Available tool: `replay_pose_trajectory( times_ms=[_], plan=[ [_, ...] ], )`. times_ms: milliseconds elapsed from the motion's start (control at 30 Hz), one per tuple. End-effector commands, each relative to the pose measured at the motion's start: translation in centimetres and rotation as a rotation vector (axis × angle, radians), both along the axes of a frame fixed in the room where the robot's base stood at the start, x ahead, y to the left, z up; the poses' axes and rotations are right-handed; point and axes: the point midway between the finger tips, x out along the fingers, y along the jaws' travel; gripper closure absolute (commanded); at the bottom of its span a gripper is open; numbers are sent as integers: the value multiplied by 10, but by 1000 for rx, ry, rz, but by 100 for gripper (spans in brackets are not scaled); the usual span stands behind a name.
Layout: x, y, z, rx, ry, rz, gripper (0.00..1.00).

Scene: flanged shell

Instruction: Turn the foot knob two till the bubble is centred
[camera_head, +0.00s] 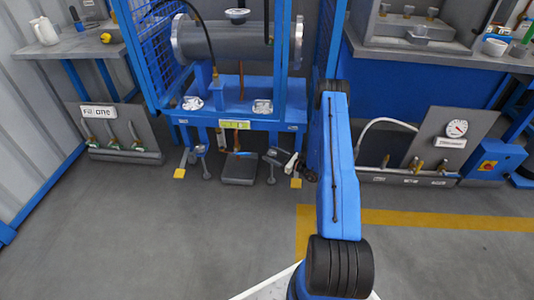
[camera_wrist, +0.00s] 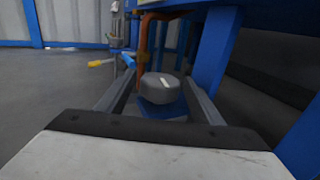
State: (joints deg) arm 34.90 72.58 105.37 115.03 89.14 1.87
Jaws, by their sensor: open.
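A dark grey round foot knob (camera_wrist: 160,88) with a white pointer mark sits ahead of my gripper in the wrist view. The two grey fingers of my gripper (camera_wrist: 160,80) stand apart on either side of it; whether they touch it I cannot tell. In the head view my gripper (camera_head: 276,156) is low at the right front foot of the blue stand and hides most of that knob. The yellow-green bubble level (camera_head: 235,125) is on the stand's front edge; its bubble is too small to read. I see no number on the knob.
The blue stand (camera_head: 250,117) carries a grey flanged shell (camera_head: 240,40). A dark block (camera_head: 239,168) lies on the floor under it. An orange-brown pipe (camera_wrist: 146,45) runs close behind the knob. A blue leg (camera_wrist: 215,50) stands to its right. Floor in front is clear.

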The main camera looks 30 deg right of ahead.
Motion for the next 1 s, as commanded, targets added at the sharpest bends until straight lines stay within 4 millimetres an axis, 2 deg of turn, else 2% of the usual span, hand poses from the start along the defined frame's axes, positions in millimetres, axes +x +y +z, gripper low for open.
replay_pose_trajectory(
  times_ms=[100,300,633,800,1000],
  plan=[
    [14,8,0,0,-1,1,39],
    [26,15,0,-1,-1,0,39],
    [28,16,0,0,0,-1,39],
    [28,16,0,0,0,-1,80],
    [28,17,0,1,1,-13,80]
  ],
)
